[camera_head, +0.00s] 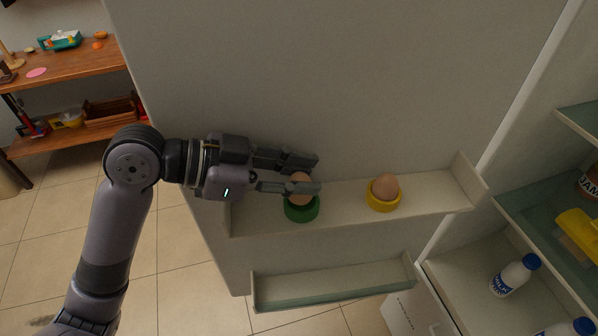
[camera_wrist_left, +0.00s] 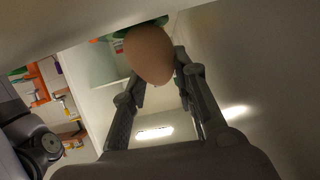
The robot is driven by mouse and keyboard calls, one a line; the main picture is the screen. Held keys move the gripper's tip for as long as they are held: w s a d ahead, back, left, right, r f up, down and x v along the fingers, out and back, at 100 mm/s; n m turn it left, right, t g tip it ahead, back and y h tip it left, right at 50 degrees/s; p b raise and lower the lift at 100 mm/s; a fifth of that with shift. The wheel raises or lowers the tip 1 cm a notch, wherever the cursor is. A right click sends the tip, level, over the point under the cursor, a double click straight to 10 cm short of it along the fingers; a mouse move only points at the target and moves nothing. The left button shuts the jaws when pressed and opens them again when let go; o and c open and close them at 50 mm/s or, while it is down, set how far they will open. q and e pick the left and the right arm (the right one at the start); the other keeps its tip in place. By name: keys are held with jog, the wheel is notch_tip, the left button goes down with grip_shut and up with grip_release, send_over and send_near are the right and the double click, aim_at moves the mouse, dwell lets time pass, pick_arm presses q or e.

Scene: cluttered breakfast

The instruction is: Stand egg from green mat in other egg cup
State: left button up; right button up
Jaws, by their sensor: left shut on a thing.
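A brown egg (camera_head: 300,184) is between the fingers of my left gripper (camera_head: 311,174), at the green egg cup (camera_head: 302,210) on the fridge door's upper shelf. The fingers cover part of the egg, and I cannot tell whether it rests fully in the cup. My left gripper is shut on this egg. In the left wrist view the egg (camera_wrist_left: 148,54) sits between the two fingers, with green of the cup (camera_wrist_left: 161,21) at its far end. A second brown egg (camera_head: 386,186) stands in the yellow egg cup (camera_head: 383,204) to the right. No green mat shows. My right gripper is not in view.
The upper door shelf (camera_head: 432,198) has a raised end wall at its right. A lower door shelf (camera_head: 335,283) is empty. Milk bottles (camera_head: 511,277) stand in the fridge at right. A wooden shelf unit (camera_head: 95,65) is at the far left.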

pick_arm(q)
jog(key=shift+f+b, duration=0.5)
jog(key=shift+f, duration=0.15)
dwell(0.5)
jog(key=o, duration=1.1)
jog(key=o, duration=0.5)
jog(key=shift+a, duration=0.1)
jog(key=shift+p+v, duration=0.6)
jog(key=shift+v, duration=2.45)
jog(key=v, duration=0.7)
jog(key=shift+a, duration=0.35)
